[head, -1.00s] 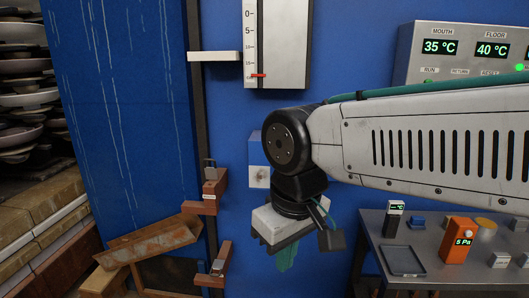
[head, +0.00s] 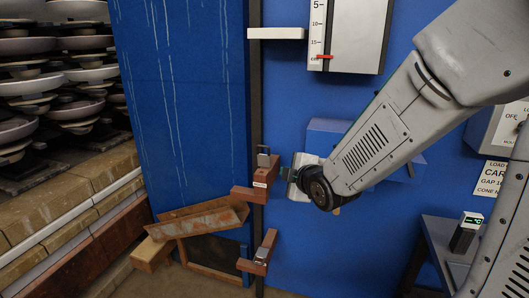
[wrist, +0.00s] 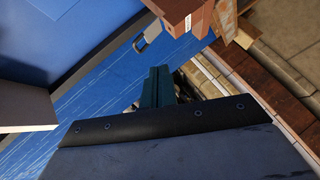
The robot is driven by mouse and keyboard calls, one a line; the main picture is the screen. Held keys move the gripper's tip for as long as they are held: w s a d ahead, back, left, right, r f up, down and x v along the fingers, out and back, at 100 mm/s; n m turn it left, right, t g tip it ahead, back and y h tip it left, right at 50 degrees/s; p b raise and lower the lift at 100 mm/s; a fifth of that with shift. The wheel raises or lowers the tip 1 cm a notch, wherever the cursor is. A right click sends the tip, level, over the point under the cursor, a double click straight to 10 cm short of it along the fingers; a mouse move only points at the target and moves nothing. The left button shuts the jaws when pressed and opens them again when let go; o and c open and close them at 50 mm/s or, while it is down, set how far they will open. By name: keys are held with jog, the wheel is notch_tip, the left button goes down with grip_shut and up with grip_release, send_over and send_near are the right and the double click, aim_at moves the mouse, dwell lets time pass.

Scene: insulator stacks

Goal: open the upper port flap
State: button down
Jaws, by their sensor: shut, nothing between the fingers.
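A blue box-like piece (head: 326,128) stands out from the blue wall, mostly hidden behind my arm. I cannot tell for sure whether it is the upper port flap. My gripper (head: 287,174) points left at the end of the arm, close to the right side of the upper brown latch block (head: 266,168). Whether they touch is unclear. In the wrist view my gripper's teal fingers (wrist: 157,84) are together and empty. A brown block (wrist: 182,10) shows above them, and a small metal loop (wrist: 140,42) lies beyond the fingertips on the blue side.
A second brown latch block (head: 260,256) sits lower on the dark post. A white ledge (head: 276,33) and a gauge panel (head: 352,35) are above. Stacked discs (head: 60,75) fill the left. A table (head: 450,238) with a small meter (head: 466,231) stands at right.

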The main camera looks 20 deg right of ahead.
jog(key=w+n+t, duration=0.1)
jog(key=w+n, duration=0.1)
jog(key=n+t+y, duration=0.2)
send_near(259, 146)
jog(key=w+a, duration=0.2)
jog(key=a, duration=0.1)
jog(key=w, duration=0.1)
jog(key=w+d, duration=0.2)
jog(key=shift+w+f, duration=0.35)
jog(key=shift+w+r, duration=0.1)
